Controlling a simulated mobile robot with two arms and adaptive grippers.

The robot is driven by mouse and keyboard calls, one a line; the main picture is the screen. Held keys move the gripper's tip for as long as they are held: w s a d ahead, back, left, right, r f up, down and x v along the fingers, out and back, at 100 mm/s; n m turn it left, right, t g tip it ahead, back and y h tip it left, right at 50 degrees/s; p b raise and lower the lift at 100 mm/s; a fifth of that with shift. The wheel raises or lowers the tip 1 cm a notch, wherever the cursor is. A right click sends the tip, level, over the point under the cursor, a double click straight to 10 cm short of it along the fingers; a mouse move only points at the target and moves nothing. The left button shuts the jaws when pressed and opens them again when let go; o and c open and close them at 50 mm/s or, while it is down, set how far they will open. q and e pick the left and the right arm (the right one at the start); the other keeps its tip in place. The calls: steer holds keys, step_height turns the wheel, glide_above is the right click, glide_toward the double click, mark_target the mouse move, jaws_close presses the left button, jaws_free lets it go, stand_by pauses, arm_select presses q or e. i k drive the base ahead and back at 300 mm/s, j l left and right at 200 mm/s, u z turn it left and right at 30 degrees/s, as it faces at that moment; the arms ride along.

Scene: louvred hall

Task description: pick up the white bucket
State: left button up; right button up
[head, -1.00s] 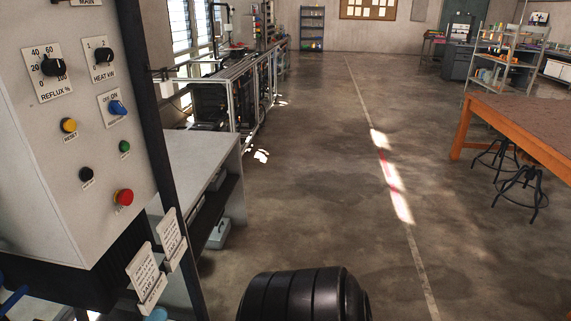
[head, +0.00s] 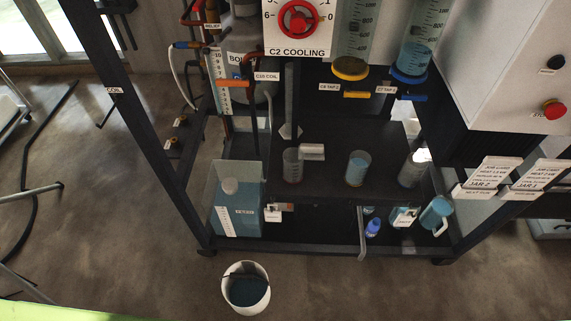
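The white bucket (head: 246,289) stands upright on the floor in the lower middle of the head view, just in front of the dark equipment rack. It looks open at the top, with dark blue-grey contents or interior and a thin dark handle across its mouth. Neither of my grippers shows in the head view. Nothing touches the bucket.
The rack's lower shelf holds a blue-filled tank (head: 237,215), a blue jug (head: 435,215) and small bottles. Beakers (head: 357,168) stand on the shelf above. A rack post (head: 160,150) slants down at left. Floor (head: 140,250) around the bucket is mostly clear. A green edge (head: 60,312) shows bottom left.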

mark_target(245, 286)
steer(key=k+u, duration=0.25)
steer(key=k, duration=0.35)
steer(key=k+j+u, duration=0.2)
steer(key=k, duration=0.35)
